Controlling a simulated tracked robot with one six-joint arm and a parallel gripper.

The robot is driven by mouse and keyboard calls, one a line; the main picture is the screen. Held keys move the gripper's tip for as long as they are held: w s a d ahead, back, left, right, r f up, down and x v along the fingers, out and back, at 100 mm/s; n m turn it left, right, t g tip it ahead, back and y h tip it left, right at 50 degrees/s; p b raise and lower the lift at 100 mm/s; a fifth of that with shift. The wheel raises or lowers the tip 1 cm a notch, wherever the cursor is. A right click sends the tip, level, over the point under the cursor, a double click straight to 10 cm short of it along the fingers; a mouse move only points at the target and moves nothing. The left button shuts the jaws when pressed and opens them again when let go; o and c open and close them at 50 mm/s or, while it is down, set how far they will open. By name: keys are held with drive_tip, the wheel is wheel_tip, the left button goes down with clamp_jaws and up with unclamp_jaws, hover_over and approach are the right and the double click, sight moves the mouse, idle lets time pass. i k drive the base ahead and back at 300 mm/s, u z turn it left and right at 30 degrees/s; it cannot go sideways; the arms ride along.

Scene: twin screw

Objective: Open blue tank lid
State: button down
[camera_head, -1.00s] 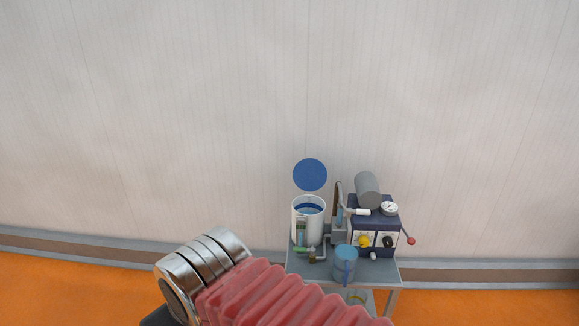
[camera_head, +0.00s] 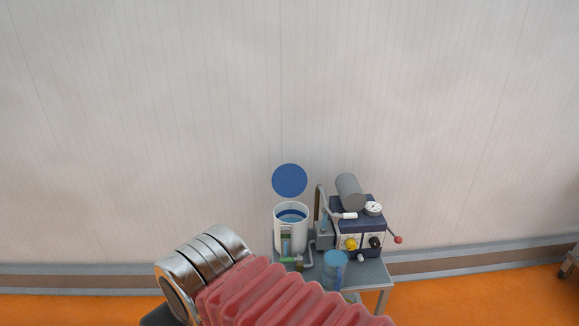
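The blue tank lid (camera_head: 290,180) is a round blue disc standing upright above the back of a white cylindrical tank (camera_head: 278,232). The tank's mouth is uncovered, and a blue inside shows through it. The tank stands on the left of a small grey table. My arm, with a red bellows sleeve and silver rings, crosses the bottom of the view, apart from the lid in the picture. My gripper is not in view.
The grey table (camera_head: 368,273) stands by a pale wall (camera_head: 150,120) on an orange floor (camera_head: 450,300). It also holds a blue jug (camera_head: 335,268), a dark blue machine box (camera_head: 350,228) with knobs, a grey cylinder (camera_head: 349,191), a gauge (camera_head: 373,208) and a red-knobbed lever (camera_head: 398,239).

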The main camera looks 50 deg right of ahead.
sight(288, 180)
drive_tip(key=z, duration=0.3)
drive_tip(key=i, duration=1.35)
drive_tip(key=u, duration=0.3)
